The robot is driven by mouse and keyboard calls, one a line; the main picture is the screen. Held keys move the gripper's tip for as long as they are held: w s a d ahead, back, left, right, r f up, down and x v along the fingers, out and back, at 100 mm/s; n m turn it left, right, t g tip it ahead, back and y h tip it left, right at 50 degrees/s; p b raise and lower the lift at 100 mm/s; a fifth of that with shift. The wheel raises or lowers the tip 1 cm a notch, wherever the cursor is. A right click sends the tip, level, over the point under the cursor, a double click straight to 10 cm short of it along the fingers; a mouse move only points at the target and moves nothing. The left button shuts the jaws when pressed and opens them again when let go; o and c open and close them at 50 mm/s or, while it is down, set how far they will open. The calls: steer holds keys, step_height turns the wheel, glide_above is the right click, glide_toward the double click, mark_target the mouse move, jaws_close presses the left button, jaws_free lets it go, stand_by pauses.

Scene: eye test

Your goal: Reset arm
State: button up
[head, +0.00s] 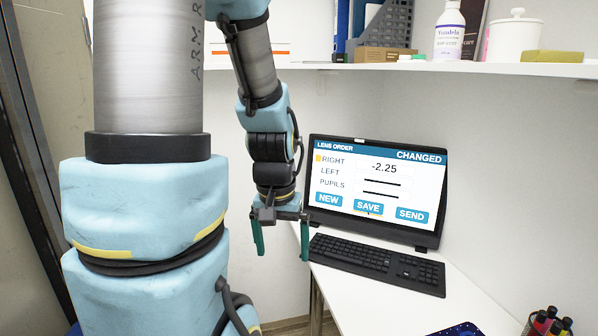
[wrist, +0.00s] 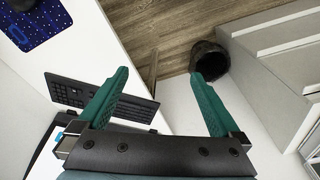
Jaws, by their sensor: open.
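My arm fills the left and middle of the head view, in light blue and grey metal. My gripper (head: 281,240) points down beside the left edge of the white desk (head: 400,304). Its two green fingers are spread wide, and nothing shows between them. In the wrist view my gripper (wrist: 160,108) is also open and empty, with the floor and desk edge beyond it.
A monitor (head: 375,190) on the desk shows a lens order with "CHANGED", RIGHT -2.25, and NEW, SAVE and SEND buttons. A black keyboard (head: 376,265) lies before it. A shelf (head: 450,68) holds bottles and boxes. A dark bin (wrist: 209,60) stands on the floor.

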steer(key=a, duration=0.2)
steer(key=a+n, duration=0.1)
steer(key=shift+s+a+r, duration=0.15)
steer(key=shift+s+r, duration=0.2)
steer(key=shift+s, duration=0.05)
steer(key=shift+c, duration=0.4)
jaws_close()
stand_by(0.5)
stand_by(0.9)
